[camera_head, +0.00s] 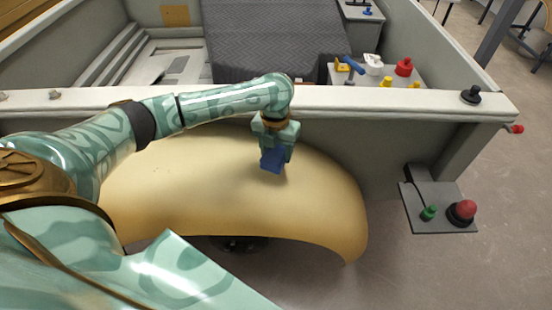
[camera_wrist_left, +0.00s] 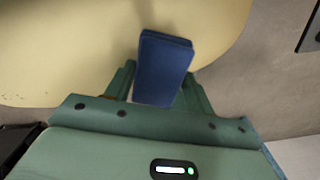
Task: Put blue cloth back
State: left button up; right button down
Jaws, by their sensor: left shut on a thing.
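The blue cloth (camera_head: 272,159) looks like a small folded pad. My left gripper (camera_head: 275,146) is shut on it and holds it over the curved tan shell (camera_head: 200,190). In the left wrist view the cloth (camera_wrist_left: 163,67) stands out between the two green fingers of my left gripper (camera_wrist_left: 158,90). The tan shell (camera_wrist_left: 70,60) fills much of the background there. Whether the cloth touches the shell, I cannot tell. My right gripper is not in view.
A pale rail (camera_head: 390,102) runs behind the shell. Beyond it are a dark grey cover (camera_head: 265,40) and a shelf (camera_head: 400,75) with small coloured items. A grey panel (camera_head: 435,205) with a red button (camera_head: 462,211) and a green button (camera_head: 428,212) is at the right.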

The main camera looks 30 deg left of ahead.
aim_at(276, 154)
pick_arm(q)
jog(key=shift+f, duration=1.3)
jog(key=shift+s+f, duration=0.1)
jog(key=shift+f, duration=0.05)
jog(key=o, duration=0.9)
notch_tip(276, 154, up, 12)
jog(key=p, duration=0.3)
jog(key=shift+r, duration=0.2)
jog(key=shift+s+d+f, duration=0.1)
